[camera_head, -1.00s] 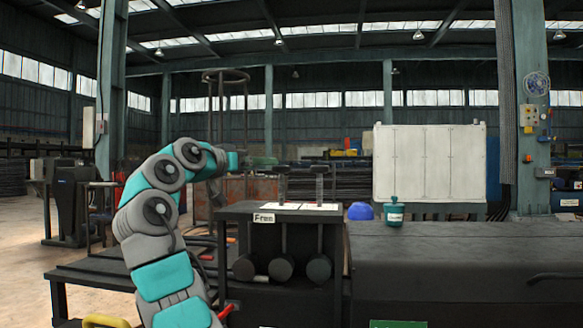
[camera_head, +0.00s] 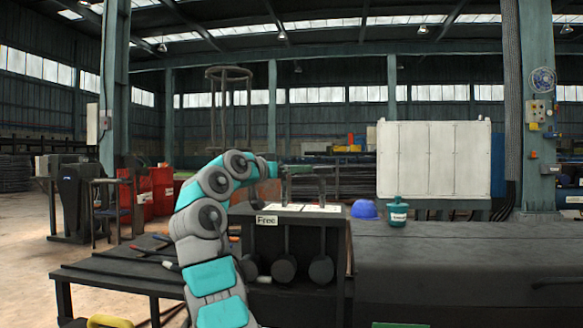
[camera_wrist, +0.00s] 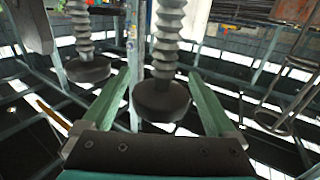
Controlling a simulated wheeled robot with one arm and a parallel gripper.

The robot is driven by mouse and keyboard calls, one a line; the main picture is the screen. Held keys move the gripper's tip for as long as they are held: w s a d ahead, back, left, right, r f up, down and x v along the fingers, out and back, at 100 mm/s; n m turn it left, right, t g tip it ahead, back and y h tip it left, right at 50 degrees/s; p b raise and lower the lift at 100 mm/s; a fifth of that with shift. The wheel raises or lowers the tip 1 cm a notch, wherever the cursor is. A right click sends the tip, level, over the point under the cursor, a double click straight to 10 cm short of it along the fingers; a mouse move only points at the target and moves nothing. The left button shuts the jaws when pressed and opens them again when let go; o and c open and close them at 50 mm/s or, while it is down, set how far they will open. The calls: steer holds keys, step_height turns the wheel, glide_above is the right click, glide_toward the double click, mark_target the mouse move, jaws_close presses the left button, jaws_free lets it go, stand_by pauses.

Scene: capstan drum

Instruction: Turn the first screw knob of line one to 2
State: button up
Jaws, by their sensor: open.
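Two dark screw knobs on upright stems, a left one (camera_head: 284,188) and a right one (camera_head: 321,188), stand on the dark stand marked "Free" (camera_head: 258,240). My gripper (camera_head: 279,170) is at the left knob's top in the head view. In the wrist view, which looks upside down, my gripper (camera_wrist: 158,78) is open, its two green fingers apart. A dark round knob on a ribbed screw (camera_wrist: 162,98) lies between the fingers in the picture; contact cannot be told. A second knob (camera_wrist: 87,69) is to its left, outside the fingers. No number marks are readable.
White sheets (camera_head: 308,208) lie on the stand's top. Several dark round weights (camera_head: 321,268) hang on its front. Tools lie on the low table (camera_head: 115,272) at left.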

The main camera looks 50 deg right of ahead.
steer(key=c, duration=1.4)
